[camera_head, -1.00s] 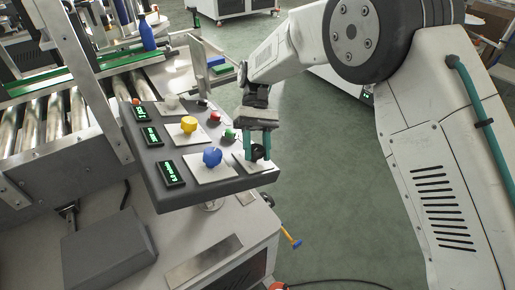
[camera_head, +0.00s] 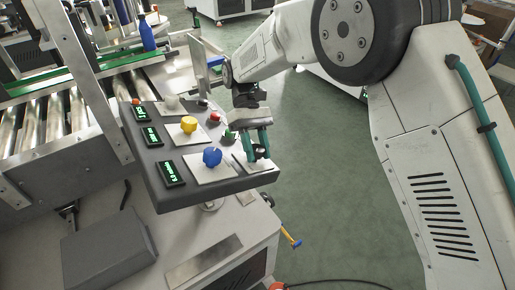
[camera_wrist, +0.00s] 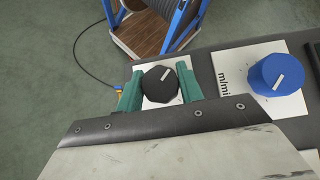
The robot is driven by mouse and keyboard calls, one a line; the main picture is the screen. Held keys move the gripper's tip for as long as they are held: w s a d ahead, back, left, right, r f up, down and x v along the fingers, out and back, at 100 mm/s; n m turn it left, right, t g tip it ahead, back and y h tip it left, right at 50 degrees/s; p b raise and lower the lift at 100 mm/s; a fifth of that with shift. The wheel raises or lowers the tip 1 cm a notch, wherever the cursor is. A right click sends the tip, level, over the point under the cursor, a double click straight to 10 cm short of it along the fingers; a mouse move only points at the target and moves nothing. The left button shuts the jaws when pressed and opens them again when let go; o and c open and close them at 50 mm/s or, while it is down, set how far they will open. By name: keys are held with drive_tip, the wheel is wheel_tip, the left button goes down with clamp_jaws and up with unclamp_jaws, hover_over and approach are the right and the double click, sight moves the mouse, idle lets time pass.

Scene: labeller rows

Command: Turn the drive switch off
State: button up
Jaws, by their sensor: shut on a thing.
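The black drive switch knob (camera_wrist: 160,84) sits on a white plate at the end of the dark control panel. In the wrist view, a short pale pointer line shows on its face, slanting up and to the right. My gripper (camera_wrist: 159,88) has its two green fingers on either side of the knob, shut on it. In the head view, my gripper (camera_head: 257,150) reaches down over the near right corner of the panel. The knob is mostly hidden there behind the fingers.
A blue knob (camera_head: 212,157) and a yellow knob (camera_head: 189,125) are on the same panel (camera_head: 206,196), beside green displays. Red and green buttons lie close to my gripper. A metal post and upright plate stand behind. Green floor is open to the right.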

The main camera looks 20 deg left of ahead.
drive_tip(key=o, duration=1)
drive_tip(key=v, duration=0.7)
drive_tip(key=shift+w+a, duration=0.1)
drive_tip(key=shift+w+a+r, duration=0.1)
drive_tip(key=shift+w+r, duration=0.05)
drive_tip(key=shift+r, duration=0.1)
